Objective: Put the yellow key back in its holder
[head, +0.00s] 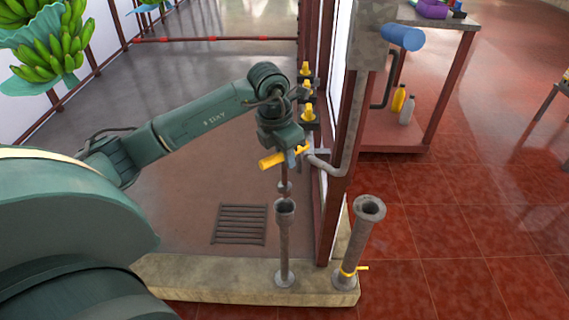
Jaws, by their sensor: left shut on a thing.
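The yellow key has a yellow crossbar handle (270,162) and a thin grey shaft with a collar (285,187) below it. My left gripper (291,156) is shut on the handle, which sticks out on both sides of the fingers. The shaft hangs roughly upright over a grey upright tube (284,245) with a flared mouth; whether its lower tip is inside the mouth or just behind it, I cannot tell. A second, wider grey tube (368,208) with a small yellow lever (355,270) at its base stands to the right. My right gripper is not in view.
Both tubes stand on a concrete kerb (220,280). A dark red post with several yellow-topped fittings (307,113) and a bent grey pipe (325,165) are close to the gripper. A floor grate (241,224) lies behind. A shelf (395,140) with bottles stands back right; bananas (45,45) hang upper left.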

